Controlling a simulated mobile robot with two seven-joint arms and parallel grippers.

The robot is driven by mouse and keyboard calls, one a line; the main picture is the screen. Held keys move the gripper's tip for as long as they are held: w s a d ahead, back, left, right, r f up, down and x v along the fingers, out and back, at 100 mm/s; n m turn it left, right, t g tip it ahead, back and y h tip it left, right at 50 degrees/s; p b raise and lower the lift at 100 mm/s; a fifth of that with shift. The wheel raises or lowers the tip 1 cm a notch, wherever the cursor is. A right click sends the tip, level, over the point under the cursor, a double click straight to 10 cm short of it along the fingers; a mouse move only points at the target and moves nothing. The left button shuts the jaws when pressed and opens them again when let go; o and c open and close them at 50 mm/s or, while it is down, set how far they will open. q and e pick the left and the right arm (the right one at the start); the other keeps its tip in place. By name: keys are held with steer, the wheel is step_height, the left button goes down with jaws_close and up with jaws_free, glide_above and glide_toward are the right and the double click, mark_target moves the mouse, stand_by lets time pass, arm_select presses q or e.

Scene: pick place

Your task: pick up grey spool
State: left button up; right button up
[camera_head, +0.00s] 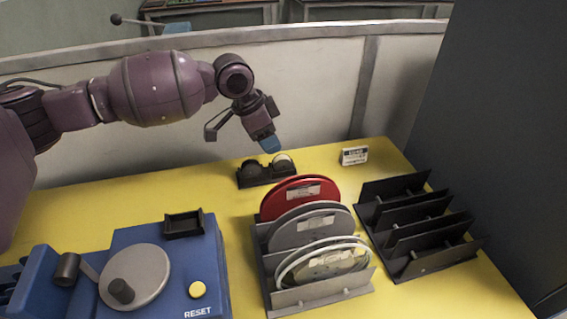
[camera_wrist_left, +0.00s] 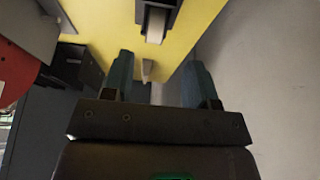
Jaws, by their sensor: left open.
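The grey spool (camera_head: 322,216) stands on edge in the middle of a dark rack (camera_head: 318,294). A red spool (camera_head: 285,190) stands behind it and a pale spool with white cable (camera_head: 300,262) in front of it. Their overlap hides part of the grey spool. My left gripper (camera_head: 268,143) hangs above the far part of the table, behind the spools and apart from them. Its two fingers show spread with nothing held between them in the left wrist view (camera_wrist_left: 159,82). The grey spool cannot be made out for certain there.
An empty black slotted rack (camera_head: 425,262) stands to the right. A small black holder (camera_head: 266,180) is below the gripper, with a small labelled box (camera_head: 354,155) to its right. A blue machine (camera_head: 205,262) with a crank fills the front left of the yellow table (camera_head: 120,205).

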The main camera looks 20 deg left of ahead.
mark_target(280, 157)
arm_select(q)
steer(key=shift+x, duration=0.75)
steer(key=shift+f, duration=0.3)
steer(key=x, duration=0.1)
steer(key=b+x, duration=0.1)
steer(key=x, duration=0.1)
steer(key=b+x, duration=0.1)
steer(key=shift+s+d+f, duration=0.2)
steer(key=shift+s+f, duration=0.05)
steer(key=shift+w+d+f, duration=0.1)
steer(key=shift+f, duration=0.1)
steer(key=shift+r, duration=0.2)
steer(key=shift+c, duration=0.4)
arm_select(e)
steer(key=shift+w+a+f, duration=0.15)
steer(key=shift+w+f, duration=0.25)
steer(key=shift+f, duration=0.2)
arm_select(q)
jaws_close()
arm_select(e)
steer(key=shift+s+f, duration=0.15)
arm_select(q)
steer(key=shift+r, duration=0.1)
